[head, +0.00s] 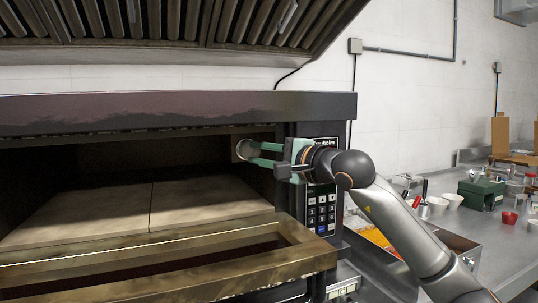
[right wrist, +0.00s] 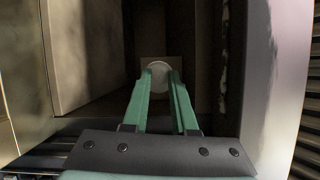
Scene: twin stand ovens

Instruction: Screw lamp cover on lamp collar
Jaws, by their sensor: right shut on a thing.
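The lamp cover (head: 244,149) is a round pale disc at the right inner wall of the open oven. In the right wrist view the cover (right wrist: 158,72) sits between the two green fingertips, in front of a square tan plate (right wrist: 174,61). My right gripper (head: 251,153) reaches through the oven mouth from the right and is shut on the cover; it also shows in the right wrist view (right wrist: 159,78). The lamp collar is hidden behind the cover, so I cannot tell how far the two are engaged. My left gripper is not in view.
The oven's stone floor (head: 120,212) is bare. The lowered door (head: 305,253) lies in front, and a control panel (head: 322,205) stands right of the mouth. A steel counter (head: 470,222) at right holds a green box (head: 481,193) and small bowls.

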